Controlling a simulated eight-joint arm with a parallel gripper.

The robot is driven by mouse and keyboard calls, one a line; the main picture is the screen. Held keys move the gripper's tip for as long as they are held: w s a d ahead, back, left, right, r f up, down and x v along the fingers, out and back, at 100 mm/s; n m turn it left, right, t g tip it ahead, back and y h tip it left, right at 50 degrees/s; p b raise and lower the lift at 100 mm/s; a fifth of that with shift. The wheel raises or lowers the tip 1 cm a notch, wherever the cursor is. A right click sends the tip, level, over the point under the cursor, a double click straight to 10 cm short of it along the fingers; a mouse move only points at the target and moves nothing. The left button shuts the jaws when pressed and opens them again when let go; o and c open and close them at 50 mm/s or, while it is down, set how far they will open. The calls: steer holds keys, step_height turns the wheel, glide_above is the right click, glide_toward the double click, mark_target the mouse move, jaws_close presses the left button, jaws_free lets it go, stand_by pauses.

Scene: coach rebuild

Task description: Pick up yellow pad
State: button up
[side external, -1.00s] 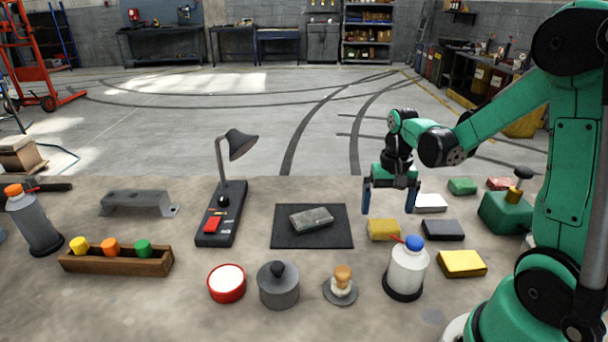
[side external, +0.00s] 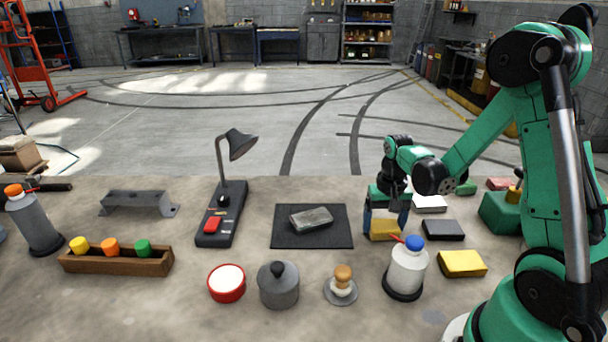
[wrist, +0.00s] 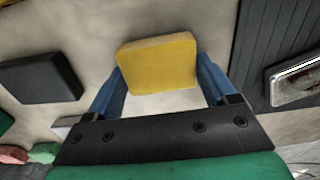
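A dull yellow pad (side external: 385,229) lies on the worktop, right of the dark mat. My gripper (side external: 386,222) is lowered over it, with one blue finger on each side. In the wrist view the yellow pad (wrist: 157,63) sits between the fingertips (wrist: 160,80), and both tips appear to meet its side edges. The gripper looks shut on it. The pad appears to rest on the worktop. A second, brighter yellow block (side external: 462,263) lies apart to the front right.
A white bottle with a blue cap (side external: 408,268) stands close in front of the pad. A dark block (side external: 443,230) and a white block (side external: 430,203) lie to its right. The black mat (side external: 285,238) with a grey metal piece (side external: 311,218) is to its left.

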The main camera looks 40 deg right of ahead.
mark_target(384, 223)
steer(key=shift+r, duration=0.1)
step_height(384, 223, up, 20)
steer(key=shift+f, duration=0.1)
stand_by(0.6)
